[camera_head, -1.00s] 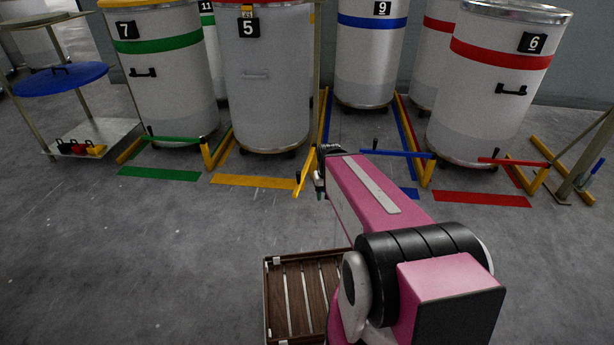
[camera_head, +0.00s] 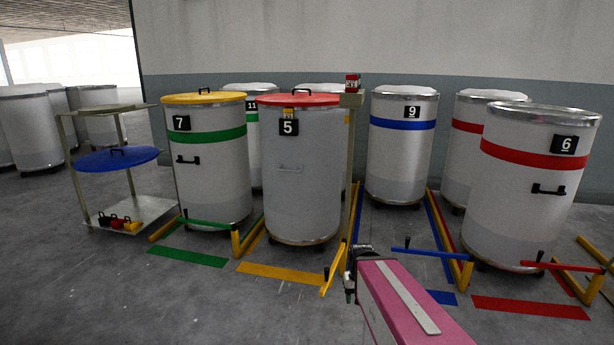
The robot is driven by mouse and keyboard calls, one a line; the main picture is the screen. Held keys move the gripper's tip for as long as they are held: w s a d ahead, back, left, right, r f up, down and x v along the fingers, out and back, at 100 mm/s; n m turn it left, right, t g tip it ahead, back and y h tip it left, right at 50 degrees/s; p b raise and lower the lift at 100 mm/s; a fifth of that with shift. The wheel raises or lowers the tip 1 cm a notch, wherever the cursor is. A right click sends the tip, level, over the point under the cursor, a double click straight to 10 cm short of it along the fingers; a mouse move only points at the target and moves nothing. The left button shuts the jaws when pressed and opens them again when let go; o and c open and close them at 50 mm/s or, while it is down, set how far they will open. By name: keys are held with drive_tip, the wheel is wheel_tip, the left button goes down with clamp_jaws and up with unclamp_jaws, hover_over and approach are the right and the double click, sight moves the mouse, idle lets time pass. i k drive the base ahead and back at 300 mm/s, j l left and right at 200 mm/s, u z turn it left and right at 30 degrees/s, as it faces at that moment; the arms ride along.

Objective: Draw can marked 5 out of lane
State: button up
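The can marked 5 (camera_head: 302,205) stands upright on casters in its lane. A yellow bar (camera_head: 334,270) at the lane's right side points forward, not across the can's front. My gripper (camera_head: 350,287) is low, beside this bar and right of can 5, apart from the can. It is small and partly hidden by my pink arm, so its fingers are unclear.
Can 7 (camera_head: 211,160) stands left behind a green bar, can 9 (camera_head: 400,160) right behind a blue bar (camera_head: 425,253), can 6 (camera_head: 520,200) behind a red bar. A post (camera_head: 356,160) stands right of can 5. A shelf trolley (camera_head: 150,205) is left. The front floor is clear.

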sight(302, 156)
drive_tip(key=i+j, duration=0.1)
drive_tip(key=j, duration=0.2)
drive_tip(key=i+j, duration=0.15)
drive_tip(key=j, duration=0.2)
drive_tip(key=i+j, duration=0.1)
drive_tip(key=j, duration=0.2)
drive_tip(key=i+j, duration=0.1)
drive_tip(key=j, duration=0.25)
drive_tip(key=i+j, duration=0.5)
drive_tip(key=j, duration=0.25)
drive_tip(key=i+j, duration=0.4)
drive_tip(key=i, duration=0.65)
